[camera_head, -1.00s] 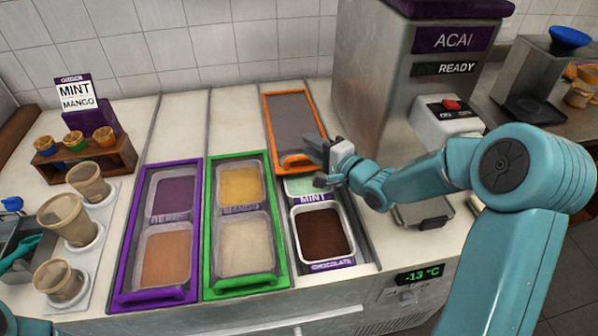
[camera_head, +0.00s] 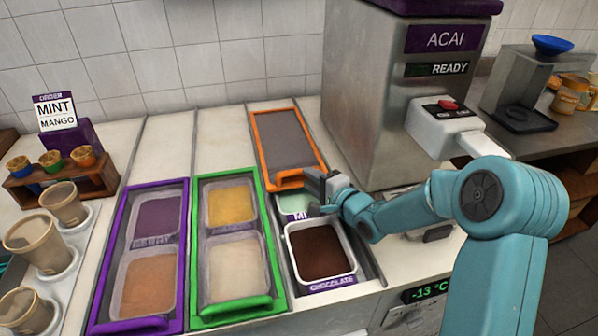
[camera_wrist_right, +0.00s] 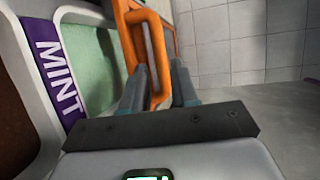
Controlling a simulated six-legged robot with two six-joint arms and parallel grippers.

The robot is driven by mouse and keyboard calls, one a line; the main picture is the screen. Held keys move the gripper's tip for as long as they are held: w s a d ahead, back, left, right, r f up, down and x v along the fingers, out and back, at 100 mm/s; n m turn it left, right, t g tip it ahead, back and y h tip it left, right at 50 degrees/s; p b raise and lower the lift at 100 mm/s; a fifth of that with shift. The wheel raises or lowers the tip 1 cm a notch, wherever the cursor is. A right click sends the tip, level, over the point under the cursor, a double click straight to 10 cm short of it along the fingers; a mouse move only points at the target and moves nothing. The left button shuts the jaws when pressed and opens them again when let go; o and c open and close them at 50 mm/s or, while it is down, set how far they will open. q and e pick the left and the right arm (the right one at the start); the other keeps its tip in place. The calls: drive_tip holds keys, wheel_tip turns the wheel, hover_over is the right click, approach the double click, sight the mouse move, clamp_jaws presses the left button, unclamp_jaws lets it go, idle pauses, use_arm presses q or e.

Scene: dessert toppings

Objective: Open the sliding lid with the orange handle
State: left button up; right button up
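The sliding lid (camera_head: 285,142) is a grey panel with an orange frame, lying at the back of the right-hand topping bay. Its orange handle (camera_head: 291,181) is at the near end, and also shows in the right wrist view (camera_wrist_right: 158,62). In front of it the chocolate tub (camera_head: 320,252) is uncovered, and the mint tub (camera_head: 293,203) is at least partly uncovered. My left gripper is not in view.
Purple-framed (camera_head: 112,262) and green-framed (camera_head: 199,258) lids cover tubs on the left. The acai machine (camera_head: 365,130) stands close behind my right arm. Cups (camera_head: 62,205) and an order sign (camera_head: 55,113) stand at the far left.

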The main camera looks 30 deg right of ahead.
sight(299, 170)
drive_tip(key=x, duration=0.5)
drive_tip(key=shift+w+a, duration=0.2)
clamp_jaws()
drive_tip(key=w, duration=0.2)
drive_tip(key=w+d+p, duration=0.1)
drive_tip(key=w, duration=0.2)
drive_tip(key=w+d+p, duration=0.1)
drive_tip(key=w, duration=0.2)
drive_tip(key=shift+r, duration=0.1)
drive_tip(key=shift+w+d, duration=0.2)
drive_tip(key=shift+w, duration=0.2)
unclamp_jaws()
